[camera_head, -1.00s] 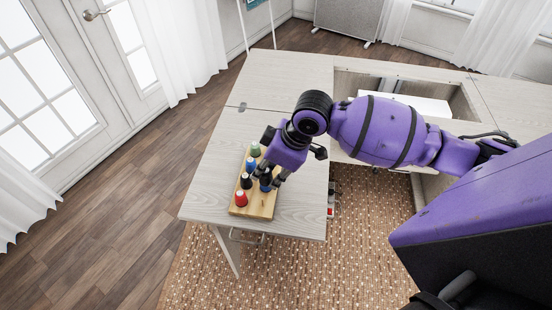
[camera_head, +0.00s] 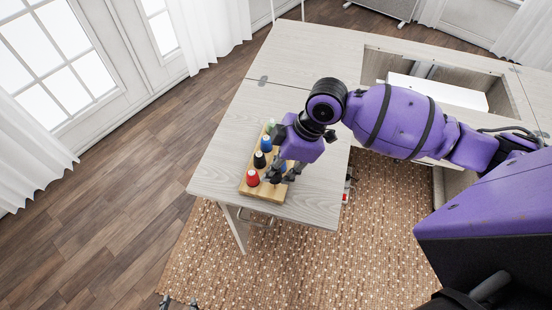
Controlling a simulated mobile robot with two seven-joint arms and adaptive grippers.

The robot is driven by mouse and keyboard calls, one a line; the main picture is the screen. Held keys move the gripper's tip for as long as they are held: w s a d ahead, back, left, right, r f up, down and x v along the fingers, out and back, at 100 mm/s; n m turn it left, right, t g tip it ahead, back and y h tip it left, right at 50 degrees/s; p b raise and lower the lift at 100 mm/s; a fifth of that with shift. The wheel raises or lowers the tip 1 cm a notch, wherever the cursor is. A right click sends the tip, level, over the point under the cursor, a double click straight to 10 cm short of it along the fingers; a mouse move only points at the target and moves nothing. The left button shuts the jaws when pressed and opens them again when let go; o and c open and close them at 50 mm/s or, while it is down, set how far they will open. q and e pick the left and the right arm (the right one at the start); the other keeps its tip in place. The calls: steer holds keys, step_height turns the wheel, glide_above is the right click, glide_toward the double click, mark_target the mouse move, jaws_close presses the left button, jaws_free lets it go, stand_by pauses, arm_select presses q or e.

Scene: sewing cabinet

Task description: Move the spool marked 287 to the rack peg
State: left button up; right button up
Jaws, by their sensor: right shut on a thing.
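A wooden spool rack (camera_head: 261,193) stands on the near left of the pale table. Along its left side are a red spool (camera_head: 252,178), a black spool (camera_head: 259,160), a blue spool (camera_head: 266,144) and a green spool (camera_head: 270,126). My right gripper (camera_head: 281,177) reaches down over the rack's right side, its fingers shut on a blue spool (camera_head: 284,167) that is mostly hidden. I cannot tell whether that spool is on a peg or lifted. No number can be read. My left gripper (camera_head: 179,302) shows only two separated dark tips at the bottom edge.
The pale table (camera_head: 225,165) is clear left of the rack and in front of it. A recessed opening with a white panel (camera_head: 437,91) lies at the back right. My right arm crosses the table. A woven rug (camera_head: 330,255) covers the floor in front.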

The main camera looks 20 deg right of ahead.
steer(key=shift+w+r, duration=0.1)
steer(key=shift+f, duration=0.6)
arm_select(q)
steer(key=shift+s+f, duration=0.15)
steer(key=shift+s, duration=0.15)
steer(key=shift+w+d, duration=0.1)
steer(key=shift+w, duration=0.1)
arm_select(e)
steer(key=shift+f, duration=0.35)
steer(key=shift+f, duration=0.35)
arm_select(q)
steer(key=shift+w+d+b, duration=0.15)
steer(key=shift+w+b, duration=0.15)
steer(key=shift+w, duration=0.05)
arm_select(e)
steer(key=shift+f, duration=0.1)
steer(key=shift+f, duration=0.1)
arm_select(q)
steer(key=shift+s, duration=0.15)
arm_select(e)
steer(key=shift+f, duration=0.1)
